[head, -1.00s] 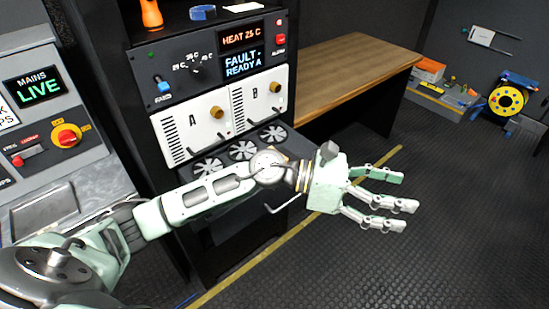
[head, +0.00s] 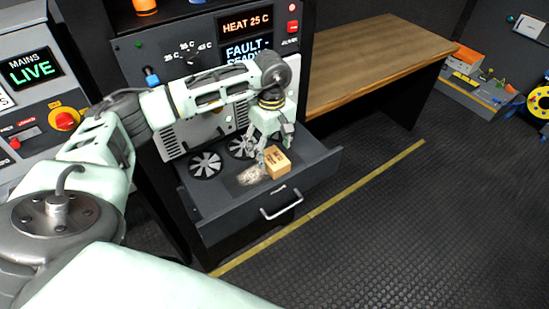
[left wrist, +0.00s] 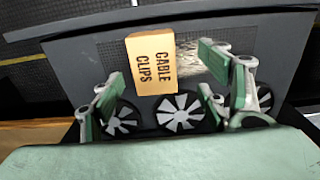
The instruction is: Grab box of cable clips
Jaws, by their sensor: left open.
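The box of cable clips (head: 277,162) is a small tan carton on the open drawer's surface, near fan grilles. In the left wrist view the box (left wrist: 151,64) shows its "CABLE CLIPS" lettering, in front of my spread fingers. My left gripper (head: 268,150) points down into the drawer from above, right beside the box. In the left wrist view my left gripper (left wrist: 165,85) is open, with the fingers apart on either side of the box's near end. Whether a finger touches the box I cannot tell. My right gripper is out of view.
The drawer (head: 215,205) stands pulled out from the rack, with a pale patch (head: 250,175) beside the box. Control panels rise behind and left. A wooden bench (head: 375,60) stands to the right. The dark floor in front is clear.

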